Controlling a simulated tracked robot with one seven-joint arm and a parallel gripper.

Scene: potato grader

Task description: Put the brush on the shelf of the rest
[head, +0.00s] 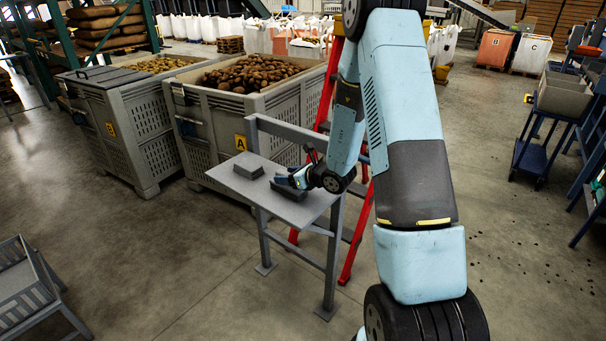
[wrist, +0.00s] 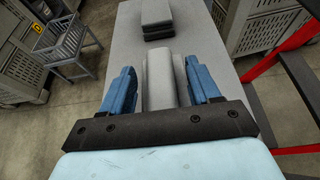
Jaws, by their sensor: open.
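The rest is a grey metal stand with a flat shelf (head: 295,212) and a raised back rail. A long grey piece, which looks like the brush (head: 288,193), lies on the shelf. My gripper (head: 284,181) is low over it from the right. In the wrist view the brush (wrist: 160,80) lies between the two blue fingers of my gripper (wrist: 161,78), with a narrow gap on each side. The fingers are open. The brush's near end is hidden by the gripper body. A second grey block (head: 248,165) with a dark lower part lies farther along the shelf (wrist: 118,50).
Two grey bins of potatoes, marked B (head: 130,120) and A (head: 195,125), stand behind the shelf. A red ladder (head: 357,235) stands close to its right. A grey slatted stand (head: 35,290) is at the lower left. The floor in front is clear.

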